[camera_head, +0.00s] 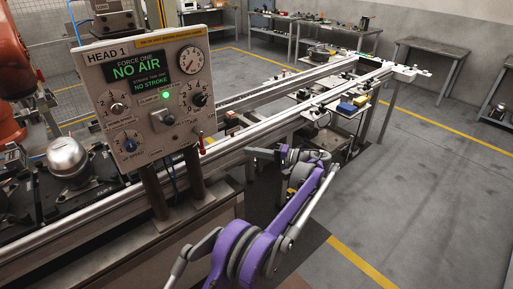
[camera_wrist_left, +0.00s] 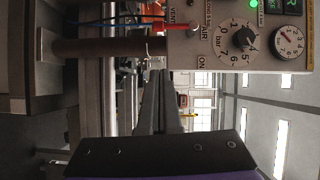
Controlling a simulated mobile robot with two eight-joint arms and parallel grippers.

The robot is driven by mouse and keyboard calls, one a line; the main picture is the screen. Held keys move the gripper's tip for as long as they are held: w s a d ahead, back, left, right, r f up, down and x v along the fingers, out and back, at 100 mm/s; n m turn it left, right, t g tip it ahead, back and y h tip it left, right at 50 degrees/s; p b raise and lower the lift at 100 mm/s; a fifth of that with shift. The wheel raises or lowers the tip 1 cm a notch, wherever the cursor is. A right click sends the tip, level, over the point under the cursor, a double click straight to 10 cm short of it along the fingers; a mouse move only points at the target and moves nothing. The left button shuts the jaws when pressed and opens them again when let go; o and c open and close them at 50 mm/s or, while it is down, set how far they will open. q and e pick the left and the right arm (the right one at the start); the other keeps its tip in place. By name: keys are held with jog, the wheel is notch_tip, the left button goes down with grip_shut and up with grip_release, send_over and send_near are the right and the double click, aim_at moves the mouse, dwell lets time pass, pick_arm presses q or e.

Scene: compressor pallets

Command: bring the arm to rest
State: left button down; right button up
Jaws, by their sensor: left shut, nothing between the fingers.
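My left arm (camera_head: 295,205), purple and dark grey, rises from the bottom of the head view and bends at the wrist beside the rail. My left gripper (camera_head: 253,154) is at its end, pointing left toward the control panel, apart from it. In the left wrist view the dark fingers (camera_wrist_left: 159,85) are together with nothing between them. The control panel (camera_head: 148,92) reads "HEAD 1", "NO AIR" and "NO STROKE" with a green light. It also shows sideways at the top of the left wrist view (camera_wrist_left: 235,50). My right gripper is in neither view.
A long metal rail (camera_head: 270,116) runs behind the gripper to a far table with a blue box (camera_head: 346,108). A silver dome (camera_head: 67,157) stands at left. Open floor (camera_head: 440,190) lies to the right.

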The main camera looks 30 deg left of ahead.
pick_arm(q)
jog(key=s+d+m+t+h+p, duration=0.3)
jog(key=s+h, duration=0.5)
jog(key=s, duration=0.7)
jog(key=s+d+f+t+h, duration=0.1)
jog(key=s+d+f+h, duration=0.2)
jog(key=s, duration=0.4)
jog(key=s+d+f+t+h, duration=0.2)
jog(key=s+d+f+h, duration=0.1)
jog(key=s+d, duration=0.3)
jog(key=s+d+f+t+h, duration=0.1)
jog(key=s+d+f+h, duration=0.2)
jog(key=s, duration=0.4)
jog(key=shift+s+d+f+n+t, duration=0.3)
jog(key=shift+s+d+t, duration=0.1)
jog(key=shift+d, duration=0.4)
jog(key=shift+a, duration=0.1)
